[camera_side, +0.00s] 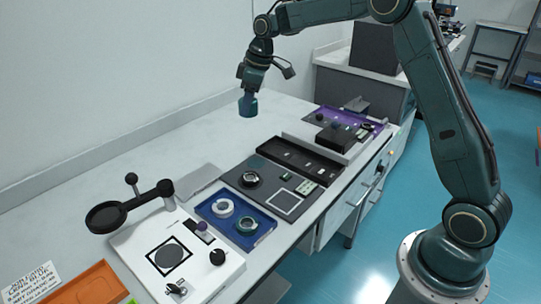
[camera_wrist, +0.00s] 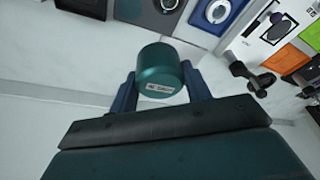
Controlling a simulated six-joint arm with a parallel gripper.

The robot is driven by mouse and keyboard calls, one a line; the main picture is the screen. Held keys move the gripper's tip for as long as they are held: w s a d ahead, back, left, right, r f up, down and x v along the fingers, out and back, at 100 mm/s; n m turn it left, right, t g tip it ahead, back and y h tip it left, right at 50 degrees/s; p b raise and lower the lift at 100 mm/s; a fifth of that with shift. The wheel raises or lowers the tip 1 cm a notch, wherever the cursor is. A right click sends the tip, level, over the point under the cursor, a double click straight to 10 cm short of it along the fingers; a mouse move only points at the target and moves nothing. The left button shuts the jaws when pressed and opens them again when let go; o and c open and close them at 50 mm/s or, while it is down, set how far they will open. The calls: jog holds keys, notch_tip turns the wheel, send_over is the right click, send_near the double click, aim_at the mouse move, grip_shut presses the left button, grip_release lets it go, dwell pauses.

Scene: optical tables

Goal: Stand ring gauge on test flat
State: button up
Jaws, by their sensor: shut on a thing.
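My gripper (camera_side: 249,90) is high over the bench and shut on a teal cylinder (camera_side: 248,105). In the wrist view the teal cylinder (camera_wrist: 160,68) sits between the two fingers, with a small white label that I cannot read clearly. I cannot tell whether it is the ring gauge. A blue tray (camera_side: 262,215) below holds a white ring (camera_side: 222,200) and a teal ring (camera_side: 247,217). A dark round disc (camera_side: 170,256) in a black square frame lies on a white base (camera_side: 215,281). I cannot tell which surface is the test flat.
A magnifier on an arm (camera_side: 105,217) stands over the left bench. An orange tray (camera_side: 92,287) is at front left. A dark panel (camera_side: 240,172) bears a round silver-rimmed piece (camera_side: 250,178). A black tray (camera_side: 300,158) and purple tray (camera_side: 367,122) lie farther back. The bench along the wall is clear.

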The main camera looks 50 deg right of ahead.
jog(key=shift+s+a, duration=1.15)
jog(key=shift+a, duration=0.35)
send_over(246, 176)
jog(key=s, duration=0.1)
jog(key=f, duration=1.5)
jog(key=shift+s+d, duration=0.1)
jog(key=shift+d, duration=0.2)
jog(key=shift+f, duration=0.1)
jog(key=shift+f, duration=2)
jog(key=shift+f, duration=0.1)
jog(key=o, duration=1.1)
